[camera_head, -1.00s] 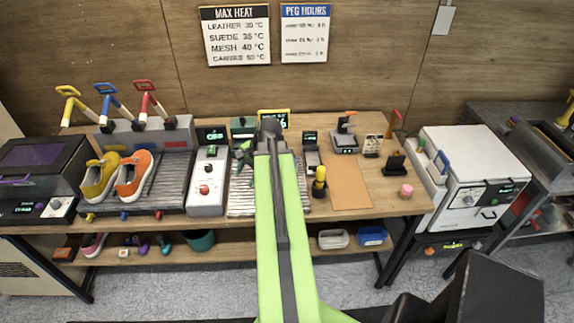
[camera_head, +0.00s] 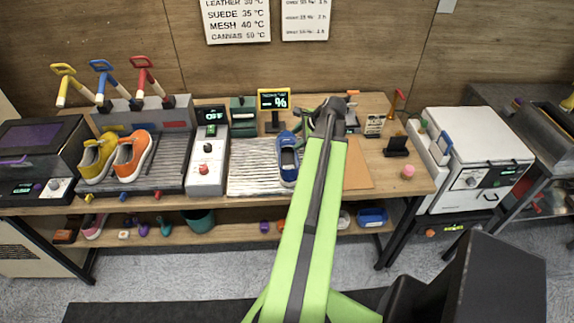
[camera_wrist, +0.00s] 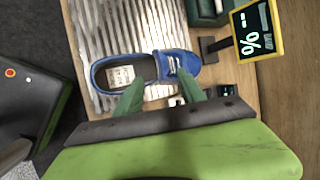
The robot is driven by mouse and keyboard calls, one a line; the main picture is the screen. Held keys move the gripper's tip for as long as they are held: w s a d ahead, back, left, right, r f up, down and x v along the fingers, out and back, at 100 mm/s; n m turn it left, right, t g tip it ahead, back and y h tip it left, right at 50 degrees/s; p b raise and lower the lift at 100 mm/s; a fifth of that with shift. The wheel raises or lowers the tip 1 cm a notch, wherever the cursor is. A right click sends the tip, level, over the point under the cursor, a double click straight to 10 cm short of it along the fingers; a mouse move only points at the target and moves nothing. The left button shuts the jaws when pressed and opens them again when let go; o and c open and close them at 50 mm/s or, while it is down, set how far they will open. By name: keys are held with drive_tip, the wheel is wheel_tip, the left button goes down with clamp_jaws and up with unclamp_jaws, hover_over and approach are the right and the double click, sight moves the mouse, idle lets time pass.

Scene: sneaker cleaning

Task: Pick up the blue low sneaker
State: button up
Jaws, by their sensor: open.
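The blue low sneaker (camera_head: 288,160) stands on a ribbed pale mat (camera_head: 252,168) in the middle of the bench in the head view. In the wrist view the sneaker (camera_wrist: 172,66) lies just past my fingertips, its opening with a pale insole toward the left and its laces toward the right. My gripper (camera_wrist: 160,88) is open, with its two green fingers apart and nothing seen between them but part of the sneaker's near side. I cannot tell whether the fingers touch it. In the head view my arm hides the area right of the sneaker.
A yellow sneaker (camera_head: 97,158) and an orange sneaker (camera_head: 132,156) stand on a dark rack at left. A white control box (camera_head: 206,165) is left of the mat. A yellow-framed percent display (camera_head: 273,100) stands behind the sneaker. An orange-brown board (camera_head: 357,168) lies right of my arm.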

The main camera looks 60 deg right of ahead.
sight(290, 143)
drive_tip(key=shift+b+x, duration=0.35)
drive_tip(key=shift+x, duration=0.8)
drive_tip(key=shift+w+f, duration=0.15)
drive_tip(key=shift+f, duration=0.05)
drive_tip(key=b+x, duration=0.4)
drive_tip(key=x, duration=0.1)
drive_tip(key=shift+w, duration=0.2)
drive_tip(key=shift+r, duration=0.1)
clamp_jaws()
drive_tip(key=shift+s, duration=0.1)
